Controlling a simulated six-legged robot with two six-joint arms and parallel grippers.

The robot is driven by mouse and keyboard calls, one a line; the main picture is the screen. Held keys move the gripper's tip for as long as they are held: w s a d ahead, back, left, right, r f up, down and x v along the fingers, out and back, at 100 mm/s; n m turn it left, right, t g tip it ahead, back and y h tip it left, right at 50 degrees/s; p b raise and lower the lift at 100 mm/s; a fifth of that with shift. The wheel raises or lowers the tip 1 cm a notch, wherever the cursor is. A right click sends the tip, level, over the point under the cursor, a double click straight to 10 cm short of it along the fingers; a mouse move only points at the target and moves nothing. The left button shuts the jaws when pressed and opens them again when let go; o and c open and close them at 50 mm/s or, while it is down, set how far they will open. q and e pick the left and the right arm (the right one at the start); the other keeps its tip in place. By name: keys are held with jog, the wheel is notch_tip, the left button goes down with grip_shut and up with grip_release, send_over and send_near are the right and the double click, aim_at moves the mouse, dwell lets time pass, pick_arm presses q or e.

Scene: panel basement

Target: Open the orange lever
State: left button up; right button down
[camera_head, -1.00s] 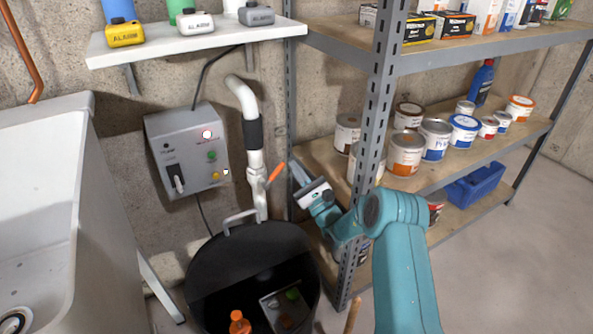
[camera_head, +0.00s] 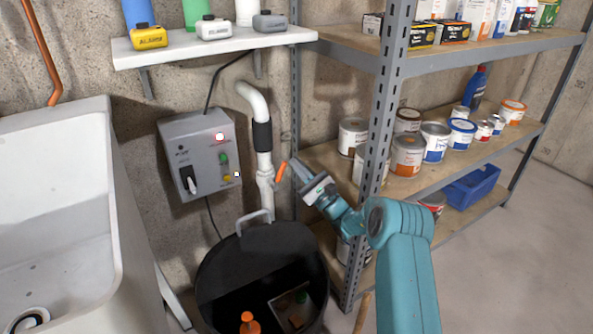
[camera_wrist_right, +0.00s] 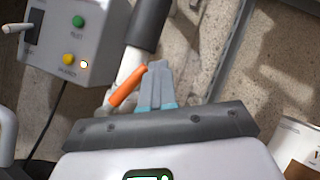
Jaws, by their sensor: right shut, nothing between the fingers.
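The orange lever (camera_head: 281,171) sits on the white pipe (camera_head: 265,185) beside the grey control box. It slants up to the right in the head view. In the right wrist view the lever (camera_wrist_right: 127,86) lies just left of my fingers. My right gripper (camera_head: 296,165) is shut and empty, its fingertips close to the right side of the lever. In the wrist view the shut fingers (camera_wrist_right: 157,72) overlap the lever's upper end; I cannot tell whether they touch it. My left gripper is not in view.
The grey control box (camera_head: 200,155) hangs left of the pipe. A black bin (camera_head: 235,262) stands below. The shelf's metal post (camera_head: 381,130) rises close to my right arm, with paint cans (camera_head: 407,155) behind it. A white sink (camera_head: 60,220) is at the left.

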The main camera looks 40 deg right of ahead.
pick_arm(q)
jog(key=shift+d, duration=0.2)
pick_arm(e)
jog(key=shift+w+a+r+n+g+y, duration=0.25)
jog(key=shift+a+n+g+y, duration=0.35)
jog(key=shift+n, duration=0.65)
jog(key=shift+a+r+n+g+y, duration=0.4)
jog(key=shift+n+y, duration=0.35)
jog(key=shift+n, duration=0.45)
jog(key=shift+w+a+r+n+g+y, duration=0.15)
jog(key=shift+a+r+n+g+y, duration=0.3)
jog(key=shift+n, duration=0.8)
jog(key=shift+a+f, duration=0.1)
jog(key=shift+f, duration=0.05)
